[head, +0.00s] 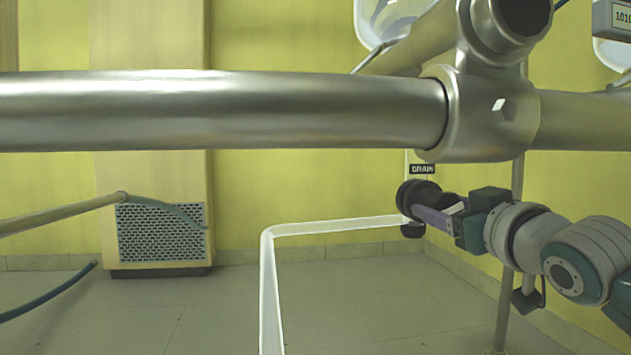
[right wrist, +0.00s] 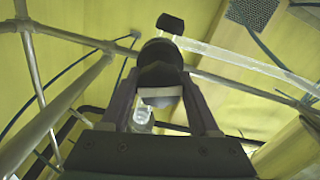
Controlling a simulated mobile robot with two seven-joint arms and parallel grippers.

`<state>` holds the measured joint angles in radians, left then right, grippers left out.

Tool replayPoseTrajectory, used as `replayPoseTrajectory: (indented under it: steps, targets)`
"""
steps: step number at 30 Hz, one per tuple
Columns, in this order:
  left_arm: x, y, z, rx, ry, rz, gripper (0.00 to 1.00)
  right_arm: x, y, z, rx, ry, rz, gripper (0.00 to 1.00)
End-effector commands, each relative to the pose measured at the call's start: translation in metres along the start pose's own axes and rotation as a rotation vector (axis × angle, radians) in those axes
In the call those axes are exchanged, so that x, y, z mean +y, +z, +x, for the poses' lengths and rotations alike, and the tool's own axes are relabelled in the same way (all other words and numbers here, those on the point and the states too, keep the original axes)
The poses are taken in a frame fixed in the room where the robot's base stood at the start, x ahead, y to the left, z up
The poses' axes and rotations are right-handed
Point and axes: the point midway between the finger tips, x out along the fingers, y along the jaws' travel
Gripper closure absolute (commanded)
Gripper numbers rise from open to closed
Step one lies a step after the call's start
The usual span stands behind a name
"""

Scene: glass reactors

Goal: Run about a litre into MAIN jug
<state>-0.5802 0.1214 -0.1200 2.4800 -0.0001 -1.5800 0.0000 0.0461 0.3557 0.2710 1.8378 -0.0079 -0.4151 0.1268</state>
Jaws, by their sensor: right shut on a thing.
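My right gripper (head: 428,208) reaches in from the right and is shut on a round black knob (head: 412,192) just below the DRAIN label (head: 422,169). In the right wrist view the fingers (right wrist: 164,98) close on the black knob (right wrist: 160,53). A pale translucent pipe (head: 335,226) runs left from beside the knob, then bends down out of the frame. It also shows in the right wrist view (right wrist: 235,58). A smaller black part (head: 412,230) sits under the knob. I see no MAIN jug and no liquid flow. My left gripper is not in view.
A thick metal rail (head: 220,110) crosses the head view above the gripper, with a clamp joint (head: 490,113) at right. A thin upright post (head: 516,220) stands behind my right arm. Hoses (head: 55,290) lie at left. The tiled floor (head: 180,315) looks clear.

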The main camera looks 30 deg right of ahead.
Motion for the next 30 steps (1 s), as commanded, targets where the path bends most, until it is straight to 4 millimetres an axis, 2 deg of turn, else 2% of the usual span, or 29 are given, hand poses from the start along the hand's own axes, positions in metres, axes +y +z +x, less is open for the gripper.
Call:
replayPoseTrajectory:
  steps: [1, 9, 18, 29, 30]
  targets:
    - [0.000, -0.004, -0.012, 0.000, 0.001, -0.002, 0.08, 0.001, -0.005, 0.000, -0.004, -0.001, -0.032, 0.94]
    - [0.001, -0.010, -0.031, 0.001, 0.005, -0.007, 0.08, 0.000, -0.003, 0.000, 0.000, -0.001, -0.182, 0.94]
    - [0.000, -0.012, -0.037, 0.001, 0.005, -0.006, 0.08, -0.001, 0.000, 0.000, 0.000, 0.000, -0.254, 0.94]
    - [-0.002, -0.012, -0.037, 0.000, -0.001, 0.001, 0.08, -0.001, 0.001, 0.000, 0.000, 0.000, -0.258, 0.94]
    - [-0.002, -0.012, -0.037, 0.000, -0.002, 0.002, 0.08, -0.001, 0.001, 0.000, 0.000, 0.000, -0.258, 0.37]
